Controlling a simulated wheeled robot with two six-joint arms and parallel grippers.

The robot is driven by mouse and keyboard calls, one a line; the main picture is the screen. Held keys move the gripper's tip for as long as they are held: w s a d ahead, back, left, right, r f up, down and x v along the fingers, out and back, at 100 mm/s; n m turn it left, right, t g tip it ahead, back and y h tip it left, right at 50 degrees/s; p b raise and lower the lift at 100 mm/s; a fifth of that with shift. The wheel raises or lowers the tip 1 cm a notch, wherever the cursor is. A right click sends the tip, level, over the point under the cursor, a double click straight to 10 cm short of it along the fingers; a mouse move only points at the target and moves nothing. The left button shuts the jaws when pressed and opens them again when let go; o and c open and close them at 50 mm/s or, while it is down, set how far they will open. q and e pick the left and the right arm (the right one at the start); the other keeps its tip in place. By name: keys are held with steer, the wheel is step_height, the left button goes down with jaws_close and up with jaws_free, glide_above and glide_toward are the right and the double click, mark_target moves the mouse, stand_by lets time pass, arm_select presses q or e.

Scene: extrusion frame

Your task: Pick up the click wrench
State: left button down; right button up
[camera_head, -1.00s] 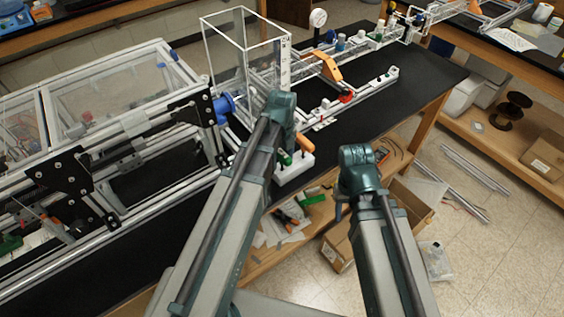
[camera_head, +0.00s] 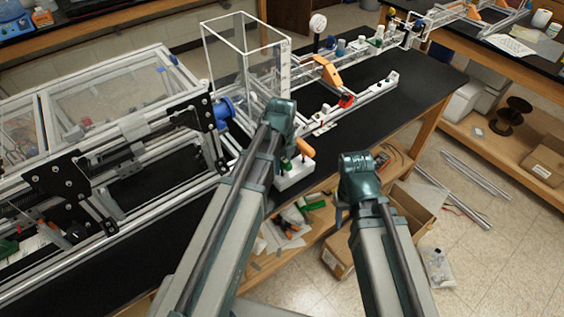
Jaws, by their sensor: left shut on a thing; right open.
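My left gripper (camera_head: 281,122) is at the bench edge, beside a white tool block (camera_head: 293,176). The wrist hides its fingers, and I cannot make out what it is shut on. An orange handle (camera_head: 305,147) and a green handle stand at the block, close to the right of my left wrist. I cannot tell whether either one is the click wrench. My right gripper (camera_head: 343,212) is open and apart from the block, past the bench's front edge. Its wrist partly hides it.
The black bench top (camera_head: 400,105) is clear at the right. A clear box (camera_head: 228,55) stands behind my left gripper. An aluminium frame machine (camera_head: 110,130) fills the left. A cardboard box (camera_head: 412,208) and loose tools lie below the bench.

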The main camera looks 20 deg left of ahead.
arm_select(q)
steer(key=shift+r, duration=0.1)
step_height(320, 180, up, 10)
steer(key=p, duration=1)
steer(key=c, duration=1.3)
jaws_free()
jaws_close()
